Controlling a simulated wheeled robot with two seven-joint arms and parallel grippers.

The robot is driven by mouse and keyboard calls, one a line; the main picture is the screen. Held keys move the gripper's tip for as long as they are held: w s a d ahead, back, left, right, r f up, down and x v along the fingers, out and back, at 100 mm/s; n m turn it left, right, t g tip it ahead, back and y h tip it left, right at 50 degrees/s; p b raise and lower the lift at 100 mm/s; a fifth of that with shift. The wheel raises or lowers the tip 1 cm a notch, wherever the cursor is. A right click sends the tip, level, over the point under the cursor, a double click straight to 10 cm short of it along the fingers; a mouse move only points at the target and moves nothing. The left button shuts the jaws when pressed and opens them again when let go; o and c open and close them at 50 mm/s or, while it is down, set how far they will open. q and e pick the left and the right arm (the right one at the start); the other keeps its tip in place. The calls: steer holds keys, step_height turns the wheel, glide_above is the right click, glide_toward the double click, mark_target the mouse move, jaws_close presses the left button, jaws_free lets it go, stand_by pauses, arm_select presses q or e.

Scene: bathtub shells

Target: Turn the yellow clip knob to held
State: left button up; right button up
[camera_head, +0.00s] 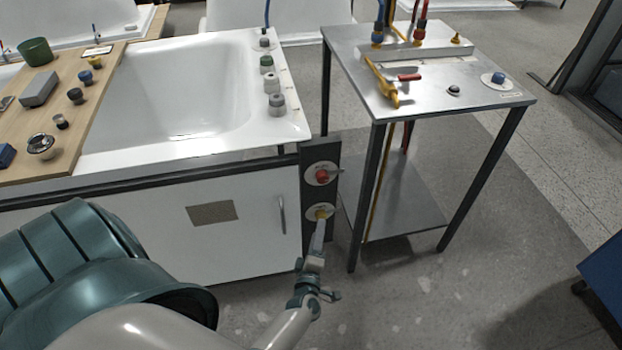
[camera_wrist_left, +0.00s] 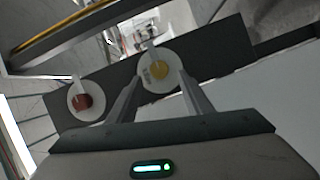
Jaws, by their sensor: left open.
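The yellow clip knob (camera_head: 323,212) sits on a round white plate, low on a dark upright panel (camera_head: 310,240) at the tub's right end. In the left wrist view the yellow knob (camera_wrist_left: 160,70) lies between and just beyond my finger ends, with a pale pointer at its plate's upper edge. The lettering on the plate is too small to read. My left gripper (camera_head: 319,228) is right in front of the knob; its two fingers (camera_wrist_left: 158,88) are apart. I cannot tell whether they touch the knob. My right gripper does not show.
A red knob (camera_head: 322,174) on its own plate sits just above the yellow one; it also shows in the left wrist view (camera_wrist_left: 83,101). A steel table (camera_head: 430,110) with hoses and tools stands close to the right. A cupboard door handle (camera_head: 282,214) is to the left.

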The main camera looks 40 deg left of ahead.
arm_select(q)
steer(key=p+v, duration=0.2)
steer(key=v, duration=1.1)
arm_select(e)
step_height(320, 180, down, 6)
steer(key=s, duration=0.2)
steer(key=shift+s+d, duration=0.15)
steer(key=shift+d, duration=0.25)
arm_select(q)
steer(key=d+f+m+g+h+p, duration=0.2)
steer(key=d+f+m+h, duration=0.65)
steer(key=m, duration=0.35)
steer(key=s+f+m+g+p, duration=0.2)
steer(key=s+f+m+g, duration=0.5)
steer(key=s+f+m, duration=0.4)
steer(key=s, duration=0.3)
steer(key=shift+s+d+f+g+h, duration=0.15)
steer(key=shift+s+d+g+h, duration=0.1)
steer(key=shift+g+h, duration=0.1)
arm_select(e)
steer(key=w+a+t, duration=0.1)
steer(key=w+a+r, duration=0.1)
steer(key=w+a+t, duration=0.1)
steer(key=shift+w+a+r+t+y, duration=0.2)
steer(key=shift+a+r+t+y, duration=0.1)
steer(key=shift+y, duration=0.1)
